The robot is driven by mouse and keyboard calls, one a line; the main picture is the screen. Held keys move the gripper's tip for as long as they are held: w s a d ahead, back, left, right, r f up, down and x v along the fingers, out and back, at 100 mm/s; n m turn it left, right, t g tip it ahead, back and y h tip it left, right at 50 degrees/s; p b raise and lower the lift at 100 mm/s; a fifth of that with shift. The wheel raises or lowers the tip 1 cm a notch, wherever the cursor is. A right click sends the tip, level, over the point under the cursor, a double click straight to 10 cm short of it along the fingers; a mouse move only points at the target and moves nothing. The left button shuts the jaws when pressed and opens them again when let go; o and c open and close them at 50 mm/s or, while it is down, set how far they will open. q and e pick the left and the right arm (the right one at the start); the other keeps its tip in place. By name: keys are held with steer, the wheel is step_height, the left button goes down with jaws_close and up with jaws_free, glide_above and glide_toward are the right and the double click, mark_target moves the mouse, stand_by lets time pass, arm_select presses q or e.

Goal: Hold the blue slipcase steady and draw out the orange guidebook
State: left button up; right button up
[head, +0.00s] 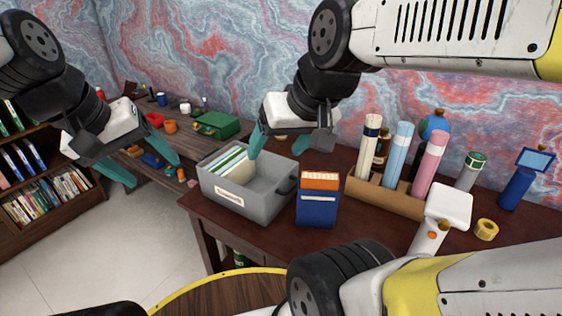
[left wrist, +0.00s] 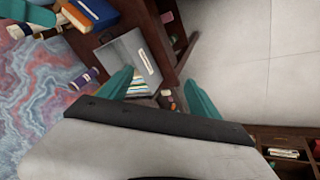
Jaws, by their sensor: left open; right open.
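The blue slipcase (head: 317,210) stands upright on the desk, right of the grey bin. The orange guidebook (head: 320,181) sits in it, its orange top sticking out above the case. In the left wrist view the slipcase (left wrist: 95,12) and the orange book (left wrist: 76,17) show at the top left. My left gripper (head: 155,168) is open and empty at the left, away from the desk's edge, with its teal fingers (left wrist: 160,92) spread. My right gripper (head: 282,146) is open above the grey bin, behind and left of the slipcase; one finger partly hides behind its wrist.
A grey bin (head: 266,207) holding upright files stands left of the slipcase. A wooden rack (head: 385,197) with rolled tubes, a white handheld device (head: 447,207) and a tape roll (head: 486,229) stand to the right. Bare desk (head: 275,237) lies in front.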

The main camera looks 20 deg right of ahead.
arm_select(q)
steer(key=w+d+f+n+g+h, duration=0.2)
steer(key=w+d+f, duration=0.15)
steer(key=d, duration=0.35)
steer(key=n+g+h, duration=0.7)
steer(key=n, duration=0.3)
glide_toward(316, 187)
step_height(316, 187, down, 2)
steer(key=w+d, duration=0.1)
steer(key=d, duration=0.2)
steer(key=x, duration=0.7)
steer(key=shift+s+d+f, duration=0.15)
steer(key=shift+d+f, duration=0.1)
steer(key=shift+f, duration=0.15)
arm_select(e)
steer(key=shift+w+d, duration=0.15)
steer(key=shift+d, duration=0.2)
arm_select(q)
steer(key=shift+c, duration=0.4)
